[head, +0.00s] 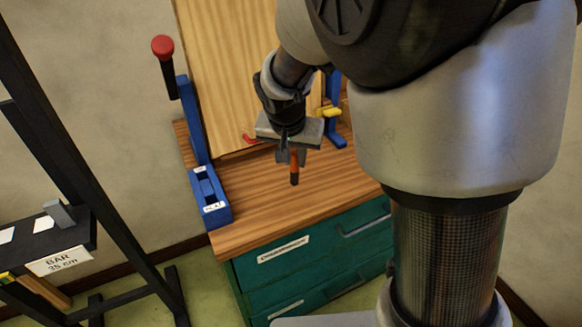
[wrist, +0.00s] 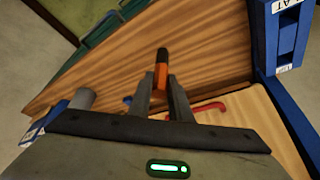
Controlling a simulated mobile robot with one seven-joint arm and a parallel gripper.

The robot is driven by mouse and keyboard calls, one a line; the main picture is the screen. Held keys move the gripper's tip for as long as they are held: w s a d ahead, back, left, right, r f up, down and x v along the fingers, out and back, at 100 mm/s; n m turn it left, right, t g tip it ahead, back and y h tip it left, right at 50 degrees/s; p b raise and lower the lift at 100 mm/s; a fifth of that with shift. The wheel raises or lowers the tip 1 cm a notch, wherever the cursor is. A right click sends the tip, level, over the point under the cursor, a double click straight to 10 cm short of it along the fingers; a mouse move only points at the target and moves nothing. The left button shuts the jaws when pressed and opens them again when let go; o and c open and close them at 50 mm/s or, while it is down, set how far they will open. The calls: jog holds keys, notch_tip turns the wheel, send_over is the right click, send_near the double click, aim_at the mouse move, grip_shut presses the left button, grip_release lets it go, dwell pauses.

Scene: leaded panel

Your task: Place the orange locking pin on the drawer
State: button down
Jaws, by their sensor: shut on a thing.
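The orange locking pin (head: 294,166) has a dark end and hangs roughly upright from my gripper (head: 291,156), above the wooden bench top in the head view. In the wrist view the orange part of the pin (wrist: 161,75) is between the fingertips of my gripper (wrist: 162,84), which is shut on it, and the dark end points away. The green drawer (head: 322,237) with a white label and a grey handle is under the front edge of the bench top. It looks closed.
The bench top (head: 262,204) is clear in front. A blue clamp stand (head: 211,196) with a red-knobbed lever (head: 163,47) stands at the left, beside an upright wooden panel (head: 222,60). A red hook-shaped piece (wrist: 210,107) lies near the panel. A dark rack (head: 60,235) stands far left.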

aim_at(295, 180)
jog(key=shift+f+b, duration=0.45)
jog(key=shift+f, duration=3.15)
jog(key=shift+f, duration=0.25)
jog(key=c, duration=1.6)
grip_release()
jog(key=shift+r, duration=0.1)
jog(key=shift+c, duration=0.2)
jog(key=p+v, duration=0.2)
jog(key=v, duration=0.9)
jog(key=s+d+r+n, duration=0.1)
jog(key=s+d+r, duration=0.2)
jog(key=s, duration=0.3)
jog(key=s+d+r+n+y, duration=0.1)
jog(key=s+d+r, duration=0.3)
jog(key=s+r, duration=0.1)
jog(key=s+d+r+n+t, duration=0.1)
jog(key=s+d+r, duration=0.2)
jog(key=s, duration=0.4)
jog(key=shift+d+r+n, duration=0.3)
jog(key=shift+r, duration=0.15)
